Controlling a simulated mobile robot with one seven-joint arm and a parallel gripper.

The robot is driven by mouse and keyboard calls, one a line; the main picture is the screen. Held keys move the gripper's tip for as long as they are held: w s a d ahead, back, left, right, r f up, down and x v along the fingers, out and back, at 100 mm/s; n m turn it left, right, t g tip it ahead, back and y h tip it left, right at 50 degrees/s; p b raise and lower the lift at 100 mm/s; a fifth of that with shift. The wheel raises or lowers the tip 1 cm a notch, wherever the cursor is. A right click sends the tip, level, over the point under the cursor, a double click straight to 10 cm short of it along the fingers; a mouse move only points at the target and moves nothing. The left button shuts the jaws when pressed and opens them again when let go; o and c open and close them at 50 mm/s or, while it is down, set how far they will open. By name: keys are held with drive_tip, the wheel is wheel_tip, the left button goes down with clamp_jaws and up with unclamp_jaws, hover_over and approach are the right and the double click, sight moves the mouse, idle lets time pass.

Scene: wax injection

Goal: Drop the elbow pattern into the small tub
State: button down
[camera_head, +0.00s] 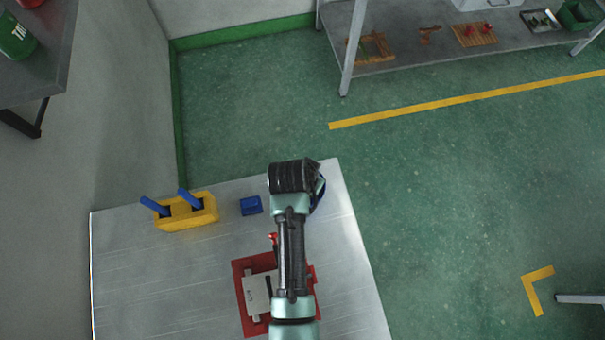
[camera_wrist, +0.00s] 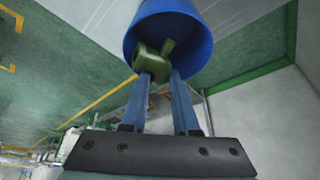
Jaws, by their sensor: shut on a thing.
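The green elbow pattern (camera_wrist: 150,62) is between the fingertips of my gripper (camera_wrist: 160,77) in the wrist view. My gripper is shut on it. The small tub (camera_wrist: 199,50) is round and blue, and its open mouth faces the wrist camera. The pattern and fingertips overlap the tub's mouth in that view; how deep they reach inside I cannot tell. In the head view my arm covers the gripper and the pattern. A blue edge (camera_head: 319,193) shows just right of my wrist there, perhaps the tub.
On the metal table (camera_head: 120,280) are a yellow holder (camera_head: 187,215) with two blue-handled tools, a small blue block (camera_head: 251,206), and a red fixture (camera_head: 250,328) with a grey plate, partly under my arm. A shelf (camera_head: 400,62) with several items stands far off.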

drive_tip(key=c, duration=0.6)
unclamp_jaws()
